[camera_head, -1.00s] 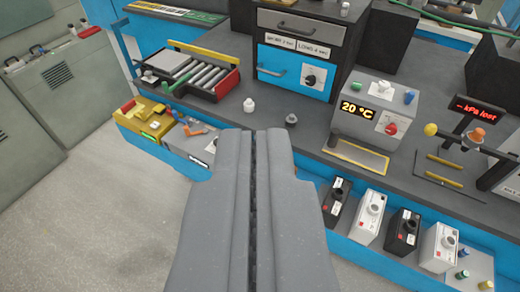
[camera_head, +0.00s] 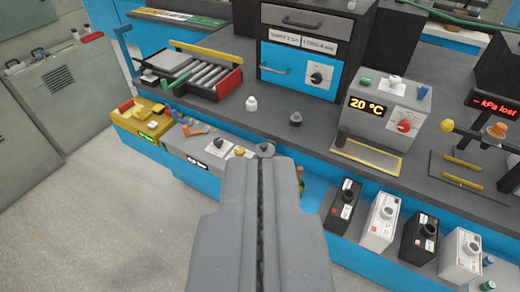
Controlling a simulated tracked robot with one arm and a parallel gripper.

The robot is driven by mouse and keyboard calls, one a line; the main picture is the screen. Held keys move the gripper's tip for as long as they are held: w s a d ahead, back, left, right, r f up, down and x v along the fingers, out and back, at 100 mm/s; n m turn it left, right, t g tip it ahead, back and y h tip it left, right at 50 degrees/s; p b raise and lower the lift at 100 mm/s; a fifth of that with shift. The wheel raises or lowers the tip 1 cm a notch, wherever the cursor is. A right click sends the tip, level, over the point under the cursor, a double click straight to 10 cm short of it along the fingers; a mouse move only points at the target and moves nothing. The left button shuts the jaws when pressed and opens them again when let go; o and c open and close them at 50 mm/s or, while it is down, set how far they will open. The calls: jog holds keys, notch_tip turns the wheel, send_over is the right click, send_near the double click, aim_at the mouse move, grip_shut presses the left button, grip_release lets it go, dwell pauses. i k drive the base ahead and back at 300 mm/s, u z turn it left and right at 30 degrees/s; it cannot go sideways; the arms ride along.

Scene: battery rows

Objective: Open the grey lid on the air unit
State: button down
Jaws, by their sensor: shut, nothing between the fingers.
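A low grey box (camera_head: 190,150), which looks like the air unit, is set along the front of the blue bench, left of centre. It has a small dark display (camera_head: 196,164) with text too small to read, a white panel with a dark knob (camera_head: 218,147) and a yellow knob (camera_head: 239,151). A round grey part (camera_head: 264,149) shows at its right end, just beyond my fingertips; it may be the lid, but I cannot tell. My gripper (camera_head: 262,162) is shut and empty. It hides the box's right end, and I cannot tell whether it touches anything.
A yellow unit (camera_head: 138,118) adjoins the box on the left. Several black and white batteries (camera_head: 380,222) stand in a row to the right. A 20 °C unit (camera_head: 385,115) and a roller tray (camera_head: 195,75) stand on the bench top. Floor at lower left is clear.

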aim_at(265, 147)
jog(key=z, duration=0.7)
jog(key=i, duration=0.95)
jog(key=u, duration=0.9)
